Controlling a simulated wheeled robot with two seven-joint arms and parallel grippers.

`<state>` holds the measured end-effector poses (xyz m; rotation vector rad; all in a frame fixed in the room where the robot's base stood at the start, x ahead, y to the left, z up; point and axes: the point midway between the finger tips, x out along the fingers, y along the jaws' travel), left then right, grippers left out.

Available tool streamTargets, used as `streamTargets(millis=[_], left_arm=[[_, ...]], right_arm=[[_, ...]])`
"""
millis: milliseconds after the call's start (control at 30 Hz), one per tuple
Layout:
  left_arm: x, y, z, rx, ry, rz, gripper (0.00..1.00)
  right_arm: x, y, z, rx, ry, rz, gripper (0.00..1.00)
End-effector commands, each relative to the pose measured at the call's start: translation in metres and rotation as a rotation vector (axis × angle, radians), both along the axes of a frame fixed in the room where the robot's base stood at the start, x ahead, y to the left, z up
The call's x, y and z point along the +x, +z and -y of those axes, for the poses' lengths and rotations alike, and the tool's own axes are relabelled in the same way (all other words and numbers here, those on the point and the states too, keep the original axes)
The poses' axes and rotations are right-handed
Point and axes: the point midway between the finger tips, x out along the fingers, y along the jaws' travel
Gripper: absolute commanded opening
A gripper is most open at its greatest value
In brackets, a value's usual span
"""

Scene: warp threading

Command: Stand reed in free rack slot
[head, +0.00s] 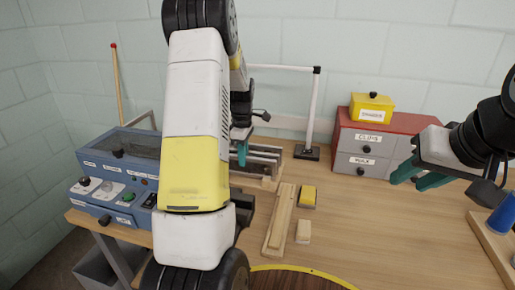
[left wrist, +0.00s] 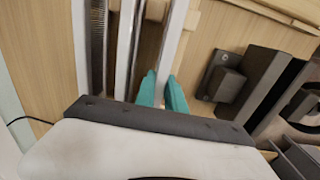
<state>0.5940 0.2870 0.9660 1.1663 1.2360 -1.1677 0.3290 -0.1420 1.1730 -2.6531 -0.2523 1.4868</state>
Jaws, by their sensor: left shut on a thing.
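In the head view my left arm hides much of the middle. My left gripper (head: 241,152) is down at the left end of the rack (head: 270,184), which holds long grey metal reeds (head: 262,157). In the left wrist view its teal fingers (left wrist: 163,92) are shut on a long pale metal bar, the reed (left wrist: 175,40). Other reeds (left wrist: 96,45) stand parallel to its left, with a gap between. Whether the held reed is seated in a slot cannot be told. My right gripper (head: 420,178) is open and empty above the table's right side.
A blue control box (head: 120,165) stands at left. A white post (head: 312,110) and a drawer cabinet (head: 375,143) stand behind.

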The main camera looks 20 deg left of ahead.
Motion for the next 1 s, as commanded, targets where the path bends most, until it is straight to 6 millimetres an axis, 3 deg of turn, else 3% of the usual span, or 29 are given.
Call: streamTargets(millis=[1000], left_arm=[[0.0005,-0.0107,-0.0002,0.001,0.0,0.002,0.0]], right_arm=[[0.0,0.0,0.0,0.0,0.0,0.0,0.36]])
